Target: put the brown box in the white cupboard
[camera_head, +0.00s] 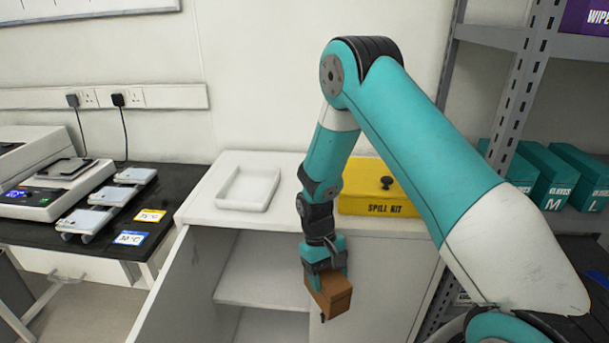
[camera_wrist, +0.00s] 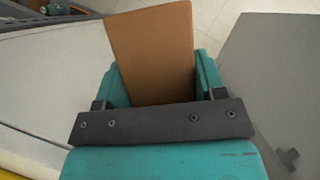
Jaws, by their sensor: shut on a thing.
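The brown box (camera_head: 332,296) is held in my gripper (camera_head: 325,272), in front of the white cupboard (camera_head: 376,225). In the wrist view the box (camera_wrist: 153,50) sits between the two teal fingers of my gripper (camera_wrist: 155,80), which touch its sides. The cupboard's left door stands open, and its inside shows a white shelf (camera_head: 262,275). The box is at the right side of the opening, in front of the cupboard's right front panel; its exact distance from the panel is unclear. The box looks slightly tilted in the head view.
On the cupboard top are a white tray (camera_head: 222,199) and a yellow spill kit box (camera_head: 378,208). A dark bench (camera_head: 178,185) with instruments stands at left. A grey metal rack (camera_head: 519,100) with teal boxes stands at right. The visible shelf area is clear.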

